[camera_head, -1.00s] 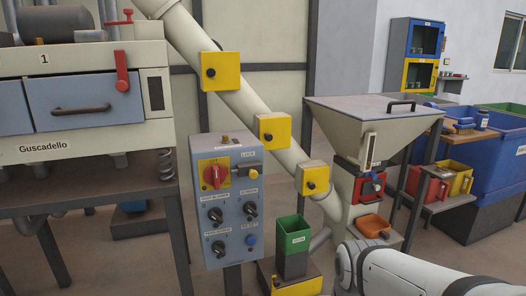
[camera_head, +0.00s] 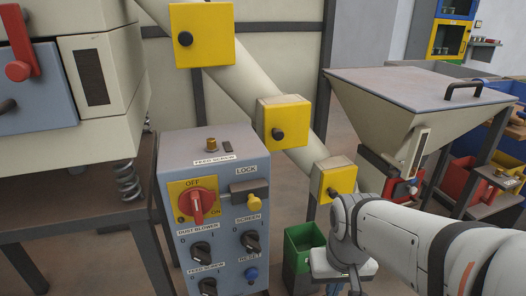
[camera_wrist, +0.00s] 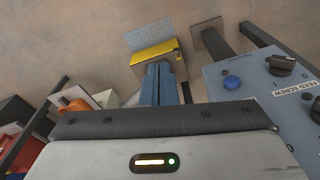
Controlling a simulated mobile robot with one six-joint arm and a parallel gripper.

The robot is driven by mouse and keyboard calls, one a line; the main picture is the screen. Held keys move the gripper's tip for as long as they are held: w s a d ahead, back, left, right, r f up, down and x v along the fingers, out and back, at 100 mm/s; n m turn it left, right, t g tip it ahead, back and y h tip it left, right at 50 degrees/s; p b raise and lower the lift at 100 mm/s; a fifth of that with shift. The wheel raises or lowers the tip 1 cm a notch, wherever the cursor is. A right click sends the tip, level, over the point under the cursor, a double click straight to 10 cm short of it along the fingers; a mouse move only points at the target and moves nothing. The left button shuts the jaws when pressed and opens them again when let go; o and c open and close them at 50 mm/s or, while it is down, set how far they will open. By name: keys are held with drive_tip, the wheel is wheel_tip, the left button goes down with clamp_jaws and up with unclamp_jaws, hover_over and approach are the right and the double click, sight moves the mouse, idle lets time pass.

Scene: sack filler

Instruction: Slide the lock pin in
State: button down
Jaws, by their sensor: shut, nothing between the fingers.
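The lock pin, with a yellow knob (camera_head: 254,202), sits at the dark lock bracket (camera_head: 249,188) under the LOCK label on the grey control box (camera_head: 210,150). It is beside the red rotary switch (camera_head: 197,203), whose handle stands near vertical. I cannot tell how far the pin is in. My gripper is at the lower right of the box in the head view, apart from the pin, its fingertips cut off by the bottom edge. In the wrist view my gripper (camera_wrist: 160,67) has its blue fingers together, empty, pointing towards the floor area. The pin is not visible there.
Black knobs (camera_head: 251,241) and a blue reset button (camera_head: 251,274) crowd the box front. A green bin (camera_head: 304,252) stands right of the box. A sloping pipe with yellow boxes (camera_head: 283,122) runs behind. A hopper (camera_head: 370,110) stands at right.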

drive_tip(key=w+a+r+n+g+y+p, duration=0.1)
drive_tip(key=w+r+p, duration=0.3)
drive_tip(key=r+p, duration=0.4)
drive_tip(key=w+a+r+n+g+y+p, duration=0.1)
drive_tip(key=w+r+y+p, duration=0.2)
drive_tip(key=r+p, duration=0.6)
drive_tip(key=w+a+r+n+g+y+p, duration=0.1)
drive_tip(key=w+r+p, duration=0.6)
drive_tip(key=p, duration=1.2)
wheel_tip(320, 180, up, 2)
drive_tip(key=shift+a+r+y, duration=0.15)
drive_tip(key=shift+a+y, duration=0.1)
drive_tip(key=shift+y, duration=0.65)
drive_tip(key=shift+w, duration=0.1)
drive_tip(key=p, duration=0.1)
approach(253, 201)
wheel_tip(253, 201, down, 4)
drive_tip(key=w+d, duration=0.1)
drive_tip(key=w, duration=0.1)
drive_tip(key=shift+s+a+f+p, duration=0.2)
drive_tip(key=shift+a+f, duration=0.15)
drive_tip(key=shift+a, duration=0.25)
drive_tip(key=shift+s+a+f+p, duration=0.1)
drive_tip(key=shift+s+a+f, duration=0.1)
drive_tip(key=shift+a+f, duration=0.3)
drive_tip(key=shift+s+a+f+p, duration=0.1)
drive_tip(key=shift+s+a+f, duration=0.15)
drive_tip(key=shift+a, duration=0.5)
